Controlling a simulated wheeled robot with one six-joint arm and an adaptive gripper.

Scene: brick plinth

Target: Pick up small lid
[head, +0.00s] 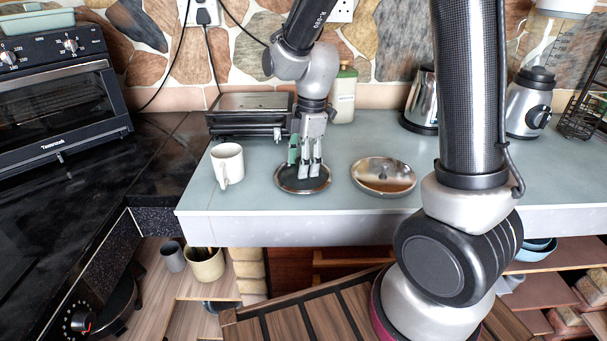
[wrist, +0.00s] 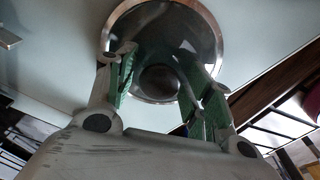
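The small lid (head: 287,184) is round, with dark glass and a shiny metal rim. It lies on the pale blue-grey counter in the head view. In the wrist view the lid (wrist: 168,22) fills the upper middle, with its dark round knob (wrist: 159,80) near the centre. My gripper (head: 309,172) points down over the lid. In the wrist view my gripper (wrist: 157,66) is open, with one green-padded finger on each side of the knob. I cannot tell whether the fingers touch the lid. The fingers hide part of it in the head view.
A shiny round metal dish or lid (head: 383,173) lies to the right. A white mug (head: 228,164) stands to the left. Behind are a black grill (head: 250,112), a pale bottle (head: 343,97) and a steel kettle (head: 421,100). The counter's front edge is close.

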